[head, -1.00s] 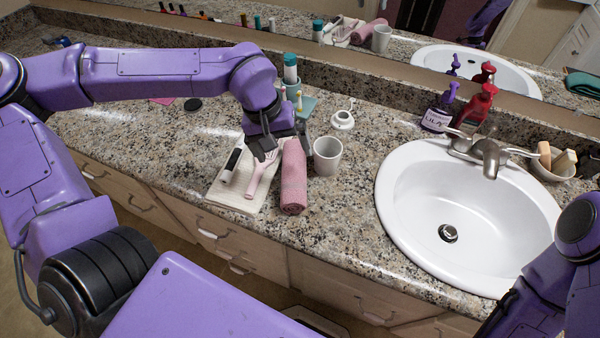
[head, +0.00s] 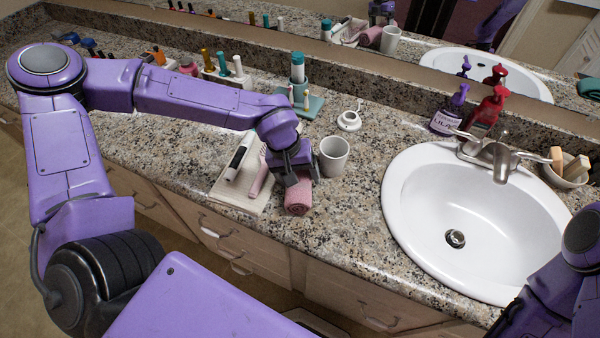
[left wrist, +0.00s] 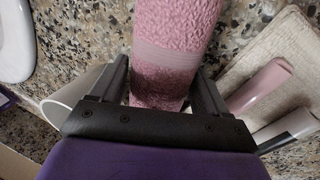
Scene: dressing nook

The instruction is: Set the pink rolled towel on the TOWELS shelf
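The pink rolled towel (head: 298,199) lies on the granite counter, right of a folded cream cloth; its upper part is hidden under my left gripper in the head view. In the left wrist view the towel (left wrist: 172,45) runs between the two fingers. My left gripper (head: 291,182) is over the towel, its open fingers (left wrist: 163,82) one on each side of it; I cannot tell whether they touch it. My right arm shows at the lower right, its gripper out of frame. No shelf marked TOWELS is in view.
A white mug (head: 334,157) stands close to the right of the towel. The folded cloth (head: 224,190) bears a pink item and a black-and-white item. A white sink (head: 405,205), soap bottles (head: 447,112) and a teal holder (head: 310,107) are near. The counter's front edge is close.

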